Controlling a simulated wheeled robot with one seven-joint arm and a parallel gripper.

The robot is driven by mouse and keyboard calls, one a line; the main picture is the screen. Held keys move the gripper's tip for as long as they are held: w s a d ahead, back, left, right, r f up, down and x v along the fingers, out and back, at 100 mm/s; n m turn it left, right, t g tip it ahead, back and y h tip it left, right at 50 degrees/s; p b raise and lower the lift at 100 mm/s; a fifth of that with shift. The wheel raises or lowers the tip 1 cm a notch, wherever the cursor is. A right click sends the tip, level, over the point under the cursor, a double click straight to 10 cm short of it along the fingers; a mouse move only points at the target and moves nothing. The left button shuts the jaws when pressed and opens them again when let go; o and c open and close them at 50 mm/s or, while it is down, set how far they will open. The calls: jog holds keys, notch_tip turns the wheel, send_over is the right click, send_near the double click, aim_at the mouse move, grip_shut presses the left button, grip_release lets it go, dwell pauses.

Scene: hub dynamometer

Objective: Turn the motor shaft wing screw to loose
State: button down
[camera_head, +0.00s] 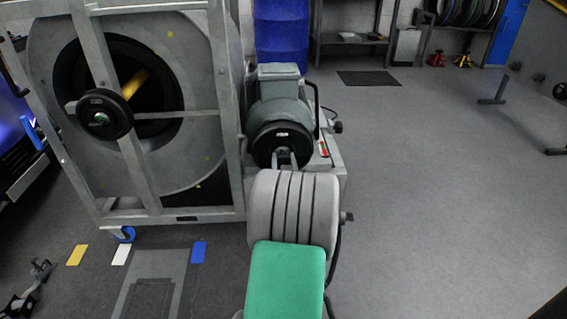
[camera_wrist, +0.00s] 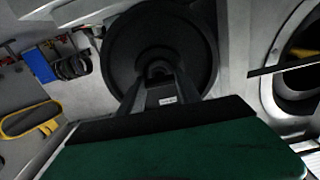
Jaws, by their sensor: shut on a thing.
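The grey motor (camera_head: 281,92) stands right of the large framed drum, with a round black disc (camera_head: 270,139) on its front. The disc also fills the upper middle of the wrist view (camera_wrist: 198,45). The motor shaft wing screw (camera_wrist: 158,68) is at the disc's centre, small, dark and mostly hidden by my fingers. My gripper (camera_head: 286,156) reaches straight at the disc's centre, and its two fingers close on the screw. In the wrist view my gripper (camera_wrist: 159,76) shows both fingers converging there. I cannot tell the screw's turn angle.
The drum's metal frame (camera_head: 223,110) stands close on the left, with a black handwheel (camera_head: 104,114) on it. A black cable or handle (camera_head: 316,108) is at the motor's right. The floor (camera_head: 450,190) to the right is mostly clear.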

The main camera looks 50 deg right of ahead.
jog(key=shift+n, duration=0.3)
jog(key=c, duration=0.8)
grip_release()
jog(key=shift+c, duration=0.2)
jog(key=p+v, duration=0.1)
jog(key=v, duration=0.7)
